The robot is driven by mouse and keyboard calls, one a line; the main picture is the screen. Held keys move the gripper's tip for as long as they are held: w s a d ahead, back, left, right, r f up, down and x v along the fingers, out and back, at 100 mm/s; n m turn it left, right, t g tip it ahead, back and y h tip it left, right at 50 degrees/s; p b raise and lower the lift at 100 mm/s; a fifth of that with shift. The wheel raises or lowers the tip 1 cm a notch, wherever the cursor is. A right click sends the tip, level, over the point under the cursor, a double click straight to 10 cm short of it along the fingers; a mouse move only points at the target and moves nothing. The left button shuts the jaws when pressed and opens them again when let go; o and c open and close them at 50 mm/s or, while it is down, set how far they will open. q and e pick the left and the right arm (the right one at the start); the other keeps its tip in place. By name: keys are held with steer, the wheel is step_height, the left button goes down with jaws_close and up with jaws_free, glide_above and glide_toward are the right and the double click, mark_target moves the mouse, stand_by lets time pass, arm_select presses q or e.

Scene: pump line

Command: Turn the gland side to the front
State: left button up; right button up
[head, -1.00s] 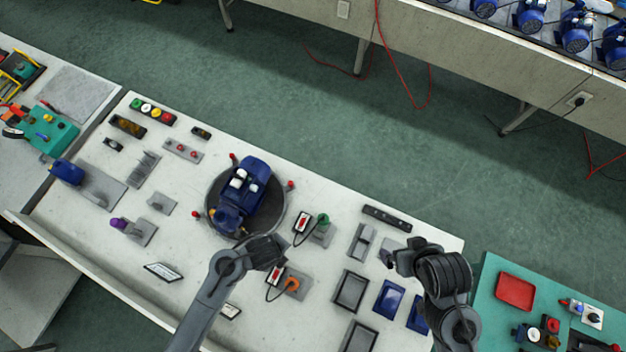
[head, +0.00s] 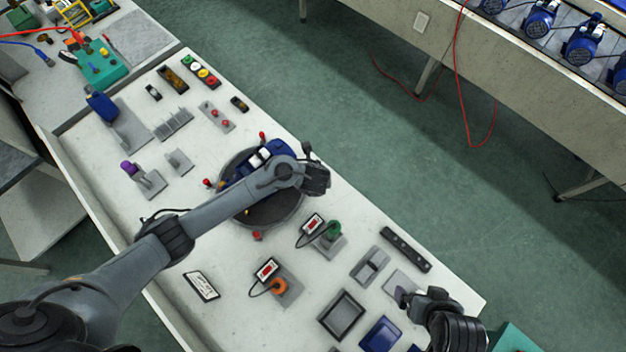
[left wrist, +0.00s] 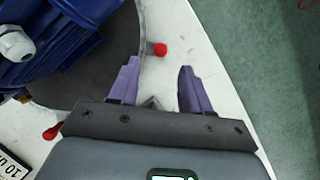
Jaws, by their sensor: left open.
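The blue pump (head: 262,153) with white fittings sits on a round dark turntable (head: 268,214); my left arm crosses over both and hides much of the pump. In the left wrist view the pump (left wrist: 60,35) and turntable (left wrist: 112,60) fill the upper left. Red knobs stand around the rim, including one at the back (head: 262,135). My left gripper (head: 318,180) is open at the turntable's right edge. In the left wrist view a red knob (left wrist: 160,49) shows between and slightly beyond its open fingers (left wrist: 158,75), apparently untouched. My right gripper (head: 408,300) is over the table's right part; its jaws are unclear.
A green-plug fixture (head: 332,230) and an orange-plug fixture (head: 280,287) stand at the turntable's front right. A dark tray (head: 342,315) and a blue tray (head: 381,336) lie farther right. Small fixtures, including a purple-topped one (head: 130,168), stand left. Floor lies beyond the back edge.

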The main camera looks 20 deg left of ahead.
arm_select(q)
steer(key=shift+b+x, duration=0.7)
steer(key=shift+x, duration=2.4)
jaws_close()
